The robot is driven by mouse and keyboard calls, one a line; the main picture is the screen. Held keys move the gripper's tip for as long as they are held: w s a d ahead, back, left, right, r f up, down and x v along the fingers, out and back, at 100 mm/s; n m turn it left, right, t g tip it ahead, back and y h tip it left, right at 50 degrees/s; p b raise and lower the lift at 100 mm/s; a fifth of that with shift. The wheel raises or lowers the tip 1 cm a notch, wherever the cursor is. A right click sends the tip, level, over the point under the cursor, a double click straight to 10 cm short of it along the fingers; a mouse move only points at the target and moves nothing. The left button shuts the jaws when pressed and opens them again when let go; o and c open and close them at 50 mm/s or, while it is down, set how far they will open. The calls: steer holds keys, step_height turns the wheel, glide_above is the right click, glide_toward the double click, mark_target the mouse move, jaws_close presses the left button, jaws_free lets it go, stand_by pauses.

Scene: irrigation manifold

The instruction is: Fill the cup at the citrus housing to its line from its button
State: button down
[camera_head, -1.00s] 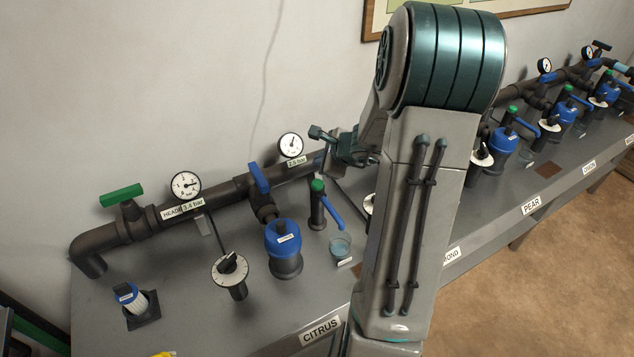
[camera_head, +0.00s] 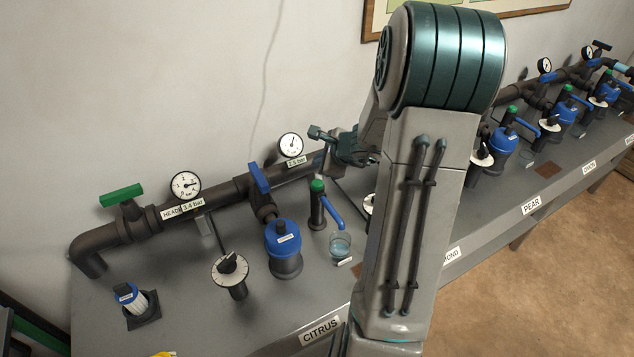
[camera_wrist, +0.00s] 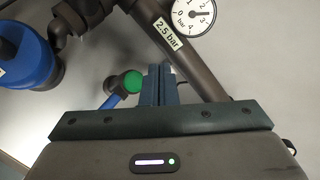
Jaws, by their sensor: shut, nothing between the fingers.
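The citrus housing (camera_head: 283,245) is a blue-topped canister behind the CITRUS label (camera_head: 320,331) in the head view. To its right stands a dark tap post with a green button (camera_head: 317,186) and a blue spout. A clear cup (camera_head: 340,247) stands below the spout with some bluish water in it; its line is too small to make out. My gripper (camera_head: 322,134) is above and behind the button, near the pipe. In the wrist view my shut, empty fingers (camera_wrist: 158,85) appear just right of the green button (camera_wrist: 133,82); I cannot tell whether they touch it.
A dark pipe with a blue-handled valve (camera_head: 259,179), a green-handled valve (camera_head: 121,196) and gauges (camera_head: 291,146) runs along the wall. A white dial (camera_head: 230,268) stands left of the housing. More housings (camera_head: 503,140) line the bench at right. My arm hides part of the bench.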

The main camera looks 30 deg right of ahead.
steer(key=s+a+r+n+g+y, duration=0.1)
steer(key=s+a+r+n+g, duration=0.1)
steer(key=s+a+r+n, duration=0.45)
steer(key=s+a+r+n+g+y, duration=0.1)
steer(key=s+a+r+n, duration=0.25)
steer(key=a+n, duration=0.5)
steer(key=s+a+r+n+g+h, duration=0.1)
steer(key=s+n+h, duration=0.3)
steer(key=s+n, duration=0.5)
steer(key=s+r+g, duration=0.1)
steer(key=s, duration=0.4)
steer(key=shift+s, duration=0.35)
